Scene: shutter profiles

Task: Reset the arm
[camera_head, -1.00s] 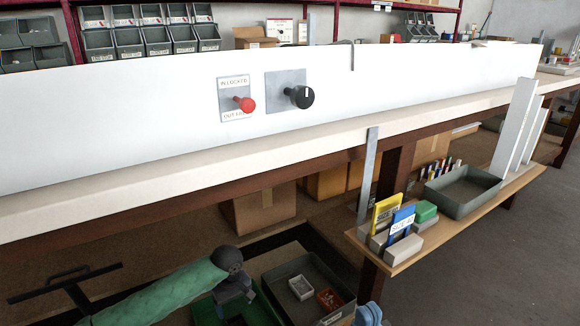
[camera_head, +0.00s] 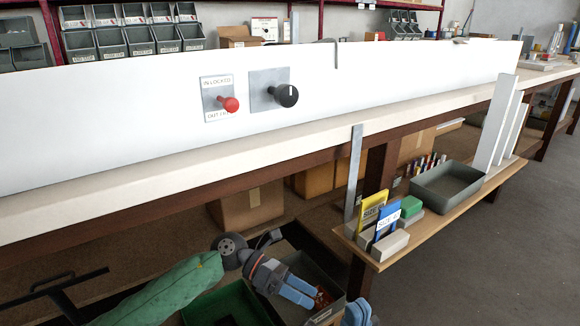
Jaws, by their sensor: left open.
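My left arm comes in from the lower left in a green sleeve. My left gripper (camera_head: 308,298), with blue fingers, is open and points down to the right over the dark grey bin (camera_head: 326,270) below the bench. It hides part of what lies in that bin; I see nothing held between its fingers. Blue tips at the bottom edge look like my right gripper (camera_head: 358,313); most of it is cut off, so its opening cannot be told.
A long white profile (camera_head: 130,120) stands on the bench, with a red knob (camera_head: 229,104) and a black knob (camera_head: 287,96). A wooden side shelf (camera_head: 445,218) holds a grey tray (camera_head: 447,190), yellow and blue cards and upright white pieces. A green bin (camera_head: 228,305) lies below.

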